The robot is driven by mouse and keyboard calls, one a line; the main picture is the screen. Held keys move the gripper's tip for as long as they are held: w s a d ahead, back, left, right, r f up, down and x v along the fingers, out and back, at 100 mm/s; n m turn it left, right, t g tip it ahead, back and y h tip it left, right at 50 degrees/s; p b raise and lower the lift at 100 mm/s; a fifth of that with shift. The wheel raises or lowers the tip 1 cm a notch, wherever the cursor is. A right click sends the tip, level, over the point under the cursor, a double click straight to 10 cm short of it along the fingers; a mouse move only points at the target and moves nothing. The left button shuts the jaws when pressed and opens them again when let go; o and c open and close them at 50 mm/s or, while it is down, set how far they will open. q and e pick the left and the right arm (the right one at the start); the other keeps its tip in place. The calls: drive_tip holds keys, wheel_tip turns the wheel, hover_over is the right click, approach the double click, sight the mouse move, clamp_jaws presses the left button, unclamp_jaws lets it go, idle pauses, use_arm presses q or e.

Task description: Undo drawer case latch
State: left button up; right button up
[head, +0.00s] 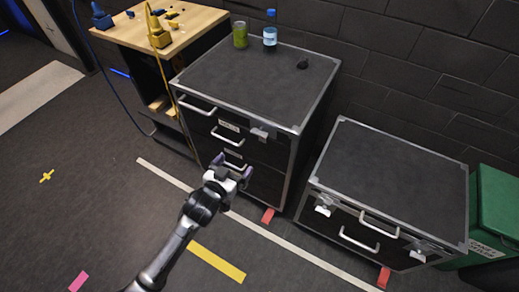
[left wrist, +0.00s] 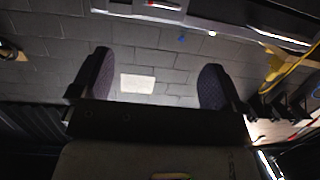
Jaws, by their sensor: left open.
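A tall black drawer case (head: 250,80) with metal edges stands in the middle of the head view. Its front has several pale drawer handles (head: 197,106), a small label (head: 229,125) and a silver latch (head: 260,133) at the upper right. I cannot tell the latch's exact state. My left gripper (head: 231,163) is open in front of the case's lower drawers, below and left of that latch. In the left wrist view, its two dark fingers (left wrist: 157,85) stand wide apart with nothing between them. My right gripper is not in view.
A lower black case (head: 395,175) with handles and latches (head: 322,210) stands at right, beside a green bin (head: 495,212). A jar (head: 240,35), a bottle (head: 270,38) and a dark knob-like item (head: 302,64) top the tall case. A wooden bench (head: 190,25) stands left. Taped floor is clear.

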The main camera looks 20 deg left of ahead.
sight(259, 133)
use_arm(q)
drive_tip(key=w+f+b, duration=0.1)
drive_tip(key=w+b, duration=0.2)
drive_tip(key=w, duration=0.2)
drive_tip(key=w+d+f+t+b, duration=0.1)
drive_tip(key=w+b, duration=0.2)
drive_tip(key=w, duration=0.3)
drive_tip(key=w+f+t+b, duration=0.1)
drive_tip(key=w+b, duration=0.2)
drive_tip(key=w, duration=0.3)
drive_tip(key=shift+w+d+f+h, duration=0.1)
drive_tip(key=shift+w+d+h, duration=0.1)
drive_tip(key=shift+d+h, duration=0.15)
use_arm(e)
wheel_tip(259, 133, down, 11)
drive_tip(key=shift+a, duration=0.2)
use_arm(q)
drive_tip(key=shift+c, duration=0.2)
